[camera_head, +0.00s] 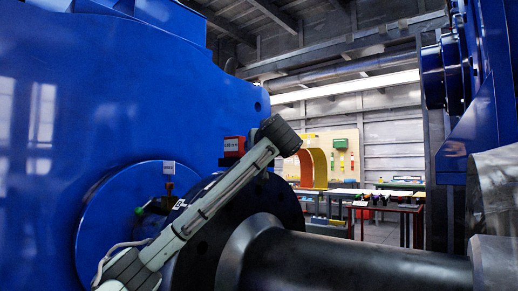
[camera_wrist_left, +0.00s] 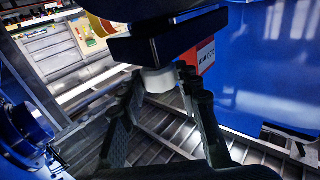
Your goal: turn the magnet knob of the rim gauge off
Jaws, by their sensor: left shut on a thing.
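The rim gauge shows in the left wrist view as a dark block (camera_wrist_left: 170,35) with a red box (camera_wrist_left: 206,57) bearing a white label at its right. A short white knob (camera_wrist_left: 160,79) sticks out below the block. My left gripper (camera_wrist_left: 160,84) has its dark fingers on both sides of this knob and is shut on it. In the head view the red box (camera_head: 234,146) sits by the blue housing, just left of my arm's dark end. The left fingers and the knob are hidden there. My right gripper is in neither view.
A large blue motor housing (camera_head: 90,80) fills the left. A dark flange (camera_head: 285,200) and a thick shaft (camera_head: 350,262) lie below my arm. A small white-labelled item (camera_head: 169,168) is on the blue disc. Benches (camera_head: 385,207) stand farther back.

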